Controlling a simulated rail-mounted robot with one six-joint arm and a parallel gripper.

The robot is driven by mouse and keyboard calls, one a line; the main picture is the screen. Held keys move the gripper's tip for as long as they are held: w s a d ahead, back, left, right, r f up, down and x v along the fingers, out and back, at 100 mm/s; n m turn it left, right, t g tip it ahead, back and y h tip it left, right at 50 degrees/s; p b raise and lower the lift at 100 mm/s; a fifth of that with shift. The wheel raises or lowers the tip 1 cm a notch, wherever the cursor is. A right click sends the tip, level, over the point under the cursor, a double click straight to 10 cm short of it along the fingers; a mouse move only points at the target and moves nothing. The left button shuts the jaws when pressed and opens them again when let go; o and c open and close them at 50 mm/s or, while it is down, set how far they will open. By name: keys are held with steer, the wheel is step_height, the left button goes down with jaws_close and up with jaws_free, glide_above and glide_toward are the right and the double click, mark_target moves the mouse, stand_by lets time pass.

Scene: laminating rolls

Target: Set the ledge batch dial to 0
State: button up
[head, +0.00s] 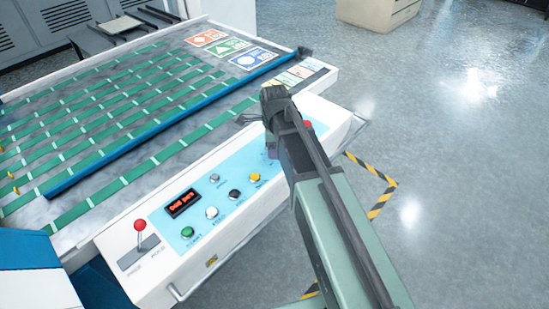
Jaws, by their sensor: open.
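The front ledge (215,245) of the machine carries a light-blue control panel (210,215). I cannot make out the batch dial for certain; my arm crosses the right part of the panel and hides some of it. My arm reaches in from the lower right, and my gripper (246,119) is over the far end of the ledge, near the belt edge. Its fingers are small and partly hidden by the wrist. Nothing shows between them.
The panel has a red display (183,203), a green button (187,232), a yellow button (255,177) and other buttons. A red-knobbed lever (139,226) stands at the left. A red button (308,125) is right of my arm. Open floor (440,190) lies to the right.

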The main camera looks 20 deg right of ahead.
steer(key=shift+f, duration=0.2)
steer(key=c, duration=0.9)
